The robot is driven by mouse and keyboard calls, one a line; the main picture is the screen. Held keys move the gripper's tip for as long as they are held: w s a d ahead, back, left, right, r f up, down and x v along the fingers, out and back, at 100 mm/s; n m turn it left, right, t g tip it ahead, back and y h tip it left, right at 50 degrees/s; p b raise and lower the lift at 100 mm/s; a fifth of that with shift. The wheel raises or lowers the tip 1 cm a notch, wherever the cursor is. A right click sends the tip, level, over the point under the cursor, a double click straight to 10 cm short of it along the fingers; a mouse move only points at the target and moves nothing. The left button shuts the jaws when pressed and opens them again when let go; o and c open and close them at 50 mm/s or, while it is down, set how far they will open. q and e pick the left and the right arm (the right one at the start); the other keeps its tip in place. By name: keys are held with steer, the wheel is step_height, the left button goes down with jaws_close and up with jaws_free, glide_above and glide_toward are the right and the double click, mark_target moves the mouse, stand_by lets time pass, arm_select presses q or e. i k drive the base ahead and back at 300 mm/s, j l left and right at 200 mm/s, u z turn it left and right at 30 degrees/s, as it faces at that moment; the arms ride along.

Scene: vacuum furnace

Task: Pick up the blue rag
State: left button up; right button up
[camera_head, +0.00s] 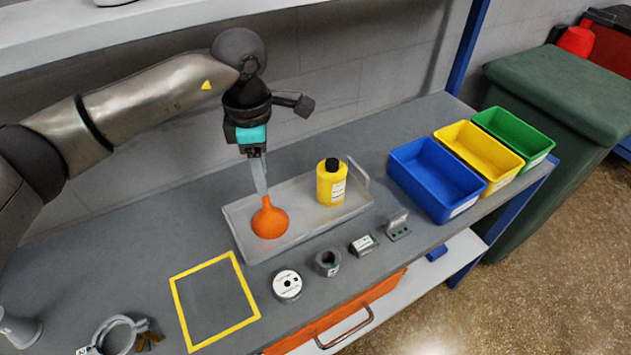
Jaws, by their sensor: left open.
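A small blue item (437,252) lies on the white lower shelf under the bench, at the right. It may be the blue rag, but it is too small to tell whether it is cloth. My left gripper (261,190) points down over the grey tray, its fingertips at the top of the orange bulb (269,222). Its jaws are open, and no rag is between them. It is well to the left of the blue item and higher. My right gripper is not in view.
The grey tray (300,232) also holds a yellow bottle (331,183). Blue (436,213), yellow (495,181) and green (535,157) bins stand at the right. Several metal parts line the bench front, near a yellow square outline (176,301). An orange drawer (300,338) is below.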

mark_target(432, 255)
steer(key=z, duration=1.05)
